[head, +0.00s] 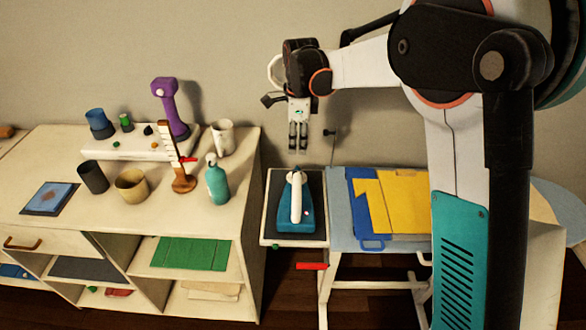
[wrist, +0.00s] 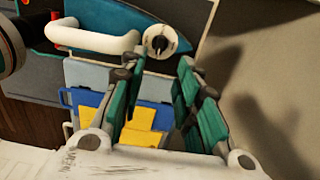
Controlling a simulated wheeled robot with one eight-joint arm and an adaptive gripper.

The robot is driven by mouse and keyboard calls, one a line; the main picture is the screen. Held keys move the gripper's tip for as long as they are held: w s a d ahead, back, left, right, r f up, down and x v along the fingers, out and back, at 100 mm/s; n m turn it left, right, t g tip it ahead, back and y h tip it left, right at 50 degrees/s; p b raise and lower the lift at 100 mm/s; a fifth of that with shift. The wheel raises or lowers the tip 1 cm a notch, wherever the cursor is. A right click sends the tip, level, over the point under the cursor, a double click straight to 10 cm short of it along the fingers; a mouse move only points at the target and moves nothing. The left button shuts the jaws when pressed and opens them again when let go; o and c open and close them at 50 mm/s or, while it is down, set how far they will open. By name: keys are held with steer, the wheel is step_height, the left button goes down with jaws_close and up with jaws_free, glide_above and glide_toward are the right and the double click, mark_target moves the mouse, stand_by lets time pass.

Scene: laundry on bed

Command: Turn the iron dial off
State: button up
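The iron (head: 286,216) has a teal body and a white handle. It rests on a dark pad with a pale rim at the end of the ironing board. In the wrist view the iron (wrist: 192,14) is at the top, with its white handle (wrist: 100,42) at upper left. A round white dial (wrist: 160,40) with a dark centre shows on the iron, just beyond my fingertips. My gripper (head: 298,149) hangs above and behind the iron, fingers down. In the wrist view my gripper (wrist: 158,66) is open, with nothing between its fingers. I cannot read the dial's setting.
Folded blue and yellow cloths (head: 405,200) lie on the board right of the iron. A cabinet (head: 90,225) at left holds cups, a teal bottle (head: 217,182), a wooden stand and a purple object. The wall is behind my gripper.

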step_height(320, 180, down, 10)
steer(key=b, duration=0.3)
steer(key=shift+f, duration=0.25)
steer(key=shift+c, duration=0.6)
jaws_close()
